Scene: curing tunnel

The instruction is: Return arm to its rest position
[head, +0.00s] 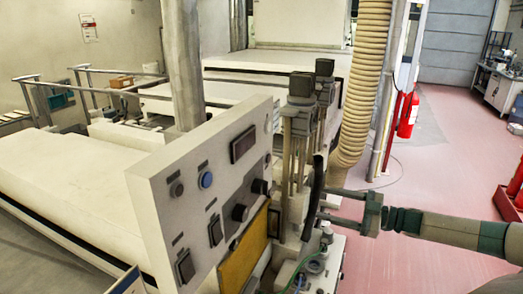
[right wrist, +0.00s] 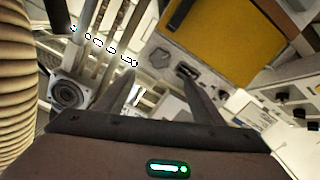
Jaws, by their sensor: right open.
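My right gripper (head: 326,204) reaches in from the right in the head view, its two fingers pointing left and spread apart. Its tips are close to a black curved bar (head: 313,198) on the machine; whether they touch it cannot be told. In the right wrist view the gripper (right wrist: 157,78) is open with nothing between its fingers. My right arm (head: 450,229) stretches out to the right side of the head view. My left arm and gripper are not in view.
A control panel (head: 160,191) with knobs and buttons stands left of the gripper, a yellow plate (head: 244,257) beside it. A ribbed hose (head: 359,80) rises behind; it also shows in the right wrist view (right wrist: 17,80). Red floor (head: 435,180) is open at right. A fire extinguisher (head: 407,117) stands farther back.

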